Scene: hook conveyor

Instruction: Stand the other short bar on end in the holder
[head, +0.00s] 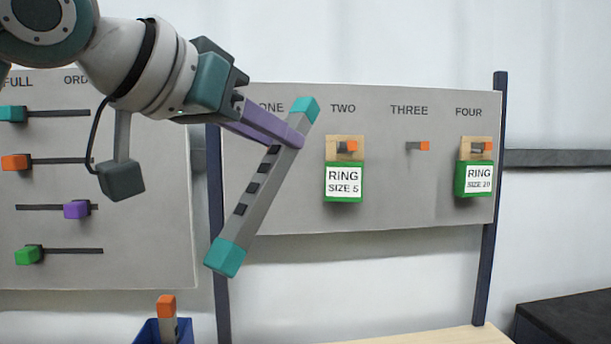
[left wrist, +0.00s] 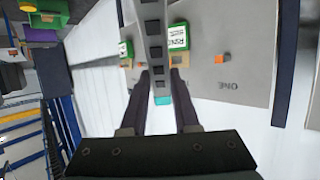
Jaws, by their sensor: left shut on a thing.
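My left gripper (head: 296,138) is shut on a grey bar (head: 240,212) with teal ends and dark slots along one face. It grips the bar near its upper end and holds it in the air, tilted, with the lower end to the left. The bar also shows between the fingers in the left wrist view (left wrist: 152,12). A blue holder (head: 146,332) stands low in the head view, cut off by the bottom edge. A bar with an orange end (head: 167,306) stands upright in it. The holder's free room is hidden. My right gripper is out of view.
Behind the held bar is a grey hook board (head: 420,200). Green-framed ring packs hang at TWO (head: 344,182) and FOUR (head: 474,180); hook THREE (head: 418,146) is bare. Another board (head: 100,190) with coloured sliders is at left. A light wooden tabletop (head: 440,336) shows at the bottom.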

